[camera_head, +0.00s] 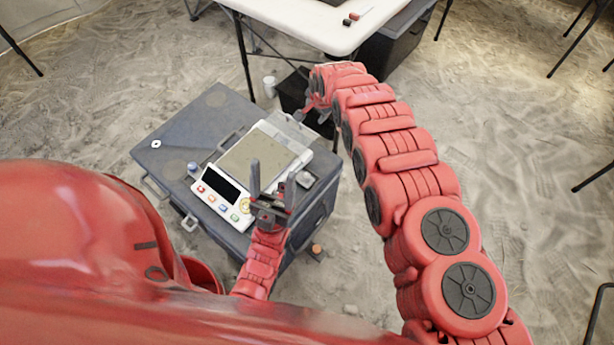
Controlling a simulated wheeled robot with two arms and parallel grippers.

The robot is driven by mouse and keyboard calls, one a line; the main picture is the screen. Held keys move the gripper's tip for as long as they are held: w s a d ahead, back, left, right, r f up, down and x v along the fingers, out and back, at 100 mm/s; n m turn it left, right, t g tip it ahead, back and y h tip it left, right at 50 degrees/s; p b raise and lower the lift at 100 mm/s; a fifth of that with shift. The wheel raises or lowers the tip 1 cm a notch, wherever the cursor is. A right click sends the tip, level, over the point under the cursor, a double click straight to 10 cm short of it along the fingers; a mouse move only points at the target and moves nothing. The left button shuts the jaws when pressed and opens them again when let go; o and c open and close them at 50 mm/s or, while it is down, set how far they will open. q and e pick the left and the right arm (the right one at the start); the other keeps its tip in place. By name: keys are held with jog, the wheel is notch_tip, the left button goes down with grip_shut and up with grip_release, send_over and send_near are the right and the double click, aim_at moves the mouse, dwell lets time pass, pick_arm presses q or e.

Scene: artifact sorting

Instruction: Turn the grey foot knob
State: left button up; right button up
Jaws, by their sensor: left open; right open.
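A white weighing scale (294,140) with a dark display (220,182), coloured buttons and a beige pan (255,155) sits on a dark grey case (185,125). A small blue-grey round piece (193,167) is at its left corner. A grey piece (305,180) is at its near right corner. I cannot tell for sure which is the grey foot knob. My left gripper (272,175) is open, fingers apart, over the scale's near right side. My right gripper (303,115) is open by the scale's far right corner, partly hidden by its own arm.
A white table (290,20) with small red and black items stands behind the case, with dark boxes (395,45) below and beside it. A white ring (156,143) lies on the case. The sandy floor to the right is largely clear, apart from thin black legs.

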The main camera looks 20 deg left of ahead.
aim_at(307, 175)
jog(key=s+d+r+m+g+h+b, duration=0.1)
jog(key=s+r+g, duration=0.1)
jog(key=s, duration=0.4)
jog(key=s+d+r+g+h, duration=0.1)
jog(key=s+r+g+h, duration=0.1)
jog(key=s, duration=0.5)
notch_tip(307, 175, down, 17)
jog(key=b, duration=0.5)
jog(key=shift+a+f, duration=0.15)
jog(key=shift+f, duration=0.05)
grip_shut()
